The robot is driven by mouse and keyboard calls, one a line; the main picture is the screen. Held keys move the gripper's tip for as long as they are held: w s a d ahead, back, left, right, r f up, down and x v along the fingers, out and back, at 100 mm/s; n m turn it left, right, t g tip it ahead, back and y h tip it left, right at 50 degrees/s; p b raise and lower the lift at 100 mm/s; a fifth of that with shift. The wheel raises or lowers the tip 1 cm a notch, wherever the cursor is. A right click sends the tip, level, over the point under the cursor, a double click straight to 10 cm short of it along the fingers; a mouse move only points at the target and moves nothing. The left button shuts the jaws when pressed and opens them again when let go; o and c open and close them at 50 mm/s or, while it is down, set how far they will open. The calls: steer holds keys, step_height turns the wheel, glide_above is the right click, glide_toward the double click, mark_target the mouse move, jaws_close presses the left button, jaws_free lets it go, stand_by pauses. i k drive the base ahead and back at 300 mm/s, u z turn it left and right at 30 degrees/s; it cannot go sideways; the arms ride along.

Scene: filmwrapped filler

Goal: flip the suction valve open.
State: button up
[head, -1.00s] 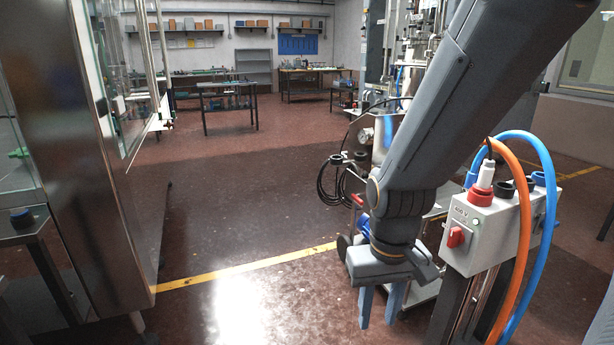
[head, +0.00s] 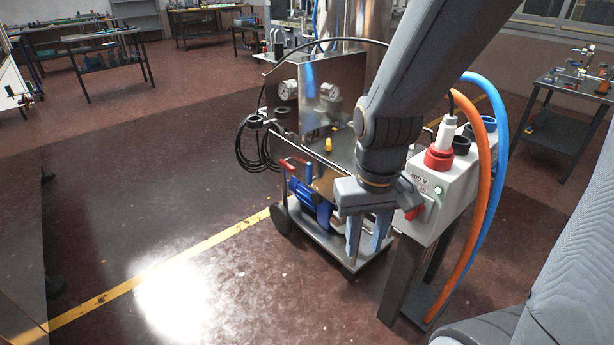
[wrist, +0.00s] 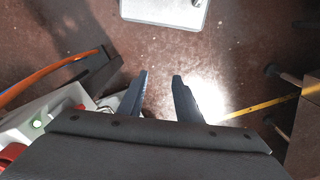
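The wheeled pump cart (head: 318,232) stands behind my gripper in the head view, with a blue pump (head: 310,203) low on it. A red lever (head: 296,166) shows above the pump and a small yellow handle (head: 328,145) higher up. I cannot tell which of them belongs to the suction valve. My gripper (head: 365,250) points down in front of the cart's right part and hides some of it. In the wrist view, my gripper's fingers (wrist: 160,76) are apart with only floor between them. No valve handle shows clearly there.
A grey 400 V power box (head: 436,190) with a red switch and orange and blue hoses stands close right of my gripper. Black cable (head: 256,148) hangs at the cart's left. A table (head: 570,88) stands at the right. The floor left of the cart is clear.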

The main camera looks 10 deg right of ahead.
mark_target(310, 179)
steer(key=u, duration=0.55)
steer(key=i, duration=1.1)
steer(key=z, duration=0.25)
